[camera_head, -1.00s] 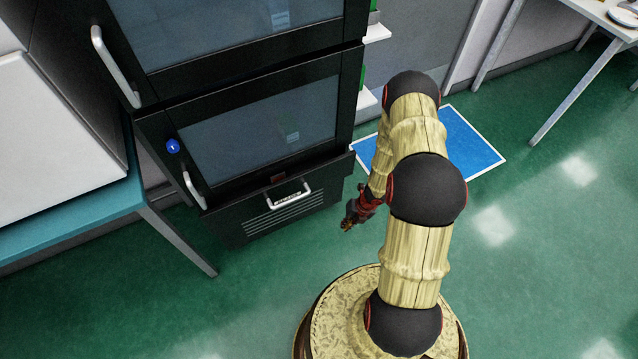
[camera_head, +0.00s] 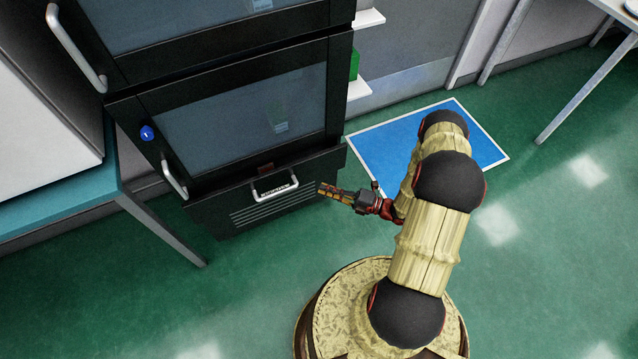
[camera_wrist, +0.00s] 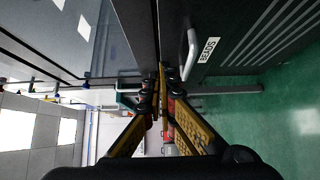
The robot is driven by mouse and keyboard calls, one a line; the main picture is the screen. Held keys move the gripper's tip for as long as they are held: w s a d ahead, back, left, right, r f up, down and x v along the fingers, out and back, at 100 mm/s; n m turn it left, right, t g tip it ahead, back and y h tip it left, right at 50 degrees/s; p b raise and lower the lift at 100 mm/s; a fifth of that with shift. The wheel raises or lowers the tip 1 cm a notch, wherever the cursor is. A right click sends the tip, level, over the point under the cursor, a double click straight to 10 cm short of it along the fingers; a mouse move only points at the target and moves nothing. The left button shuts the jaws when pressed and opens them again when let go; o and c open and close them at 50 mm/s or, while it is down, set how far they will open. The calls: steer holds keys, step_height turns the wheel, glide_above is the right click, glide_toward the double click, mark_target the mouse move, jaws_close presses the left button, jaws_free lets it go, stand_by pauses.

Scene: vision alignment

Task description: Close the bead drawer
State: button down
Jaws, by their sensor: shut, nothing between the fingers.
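The bead drawer (camera_head: 222,207) is the black, slotted drawer at the bottom of the tall black cabinet. It has a pale bar handle (camera_head: 275,190) and a BEADS label (camera_wrist: 208,50). Its front appears to stand a little out from the glass door above; the exact gap is hard to tell. In the wrist view the drawer front (camera_wrist: 238,45) fills the upper right, with its handle (camera_wrist: 190,55) to the right of my fingertips. My gripper (camera_head: 323,188) is shut and empty, its fingers pointing left beside the drawer's right end. Contact cannot be told. It also shows in the wrist view (camera_wrist: 160,72).
A glass door (camera_head: 245,110) with its own handle (camera_head: 174,178) sits above the drawer. A teal-topped table (camera_head: 60,205) stands at the left. A blue floor mat (camera_head: 375,150) lies behind my arm. The green floor before the drawer is clear.

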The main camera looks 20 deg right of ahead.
steer(key=b, duration=0.3)
glide_toward(286, 169)
steer(key=a, duration=0.4)
steer(key=w, duration=0.2)
steer(key=w+b, duration=0.1)
steer(key=shift+w+d+r, duration=0.1)
steer(key=shift+d, duration=0.15)
